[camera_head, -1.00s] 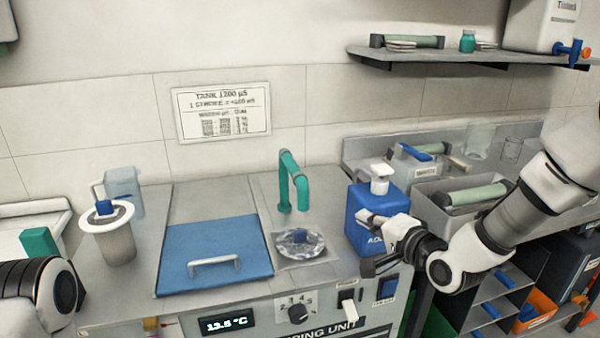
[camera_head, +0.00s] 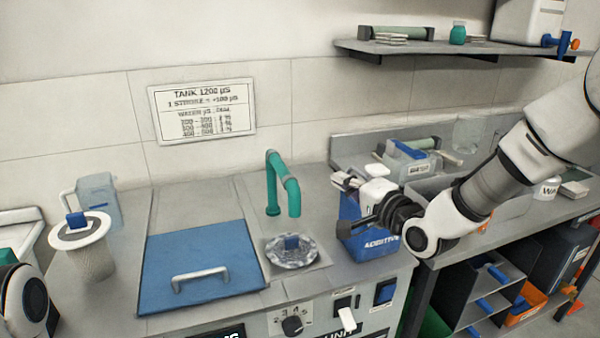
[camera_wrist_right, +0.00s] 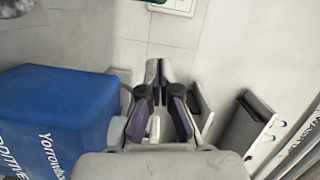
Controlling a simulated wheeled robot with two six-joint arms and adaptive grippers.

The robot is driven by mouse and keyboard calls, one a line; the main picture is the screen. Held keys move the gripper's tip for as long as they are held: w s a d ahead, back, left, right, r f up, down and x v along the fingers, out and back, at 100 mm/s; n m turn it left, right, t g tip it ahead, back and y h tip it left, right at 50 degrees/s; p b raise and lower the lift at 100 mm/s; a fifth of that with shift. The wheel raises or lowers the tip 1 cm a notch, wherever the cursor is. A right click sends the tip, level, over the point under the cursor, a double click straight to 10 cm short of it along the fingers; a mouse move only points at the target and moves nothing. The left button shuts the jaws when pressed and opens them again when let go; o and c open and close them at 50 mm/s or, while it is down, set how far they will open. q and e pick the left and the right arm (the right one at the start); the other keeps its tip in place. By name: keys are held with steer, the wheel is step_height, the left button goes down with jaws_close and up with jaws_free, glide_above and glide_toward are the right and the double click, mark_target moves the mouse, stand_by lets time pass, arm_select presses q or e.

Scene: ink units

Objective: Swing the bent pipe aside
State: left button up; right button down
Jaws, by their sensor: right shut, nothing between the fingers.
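The bent pipe (camera_head: 283,185) is teal and rises from the grey worktop. My left gripper is out of view.
A blue lid with a handle (camera_head: 200,268) lies left of the pipe. A white-rimmed filter cup (camera_head: 82,236) and a clear jug (camera_head: 100,200) stand further left. A shelf (camera_head: 440,50) is at upper right. The space between gripper and pipe looks clear.

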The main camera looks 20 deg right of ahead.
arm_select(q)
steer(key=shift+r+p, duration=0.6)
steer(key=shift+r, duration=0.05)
arm_select(e)
steer(key=w+a+f, duration=0.1)
steer(key=w+a, duration=0.5)
steer(key=w, duration=0.2)
steer(key=shift+a, duration=0.15)
steer(key=shift+w+f, duration=0.1)
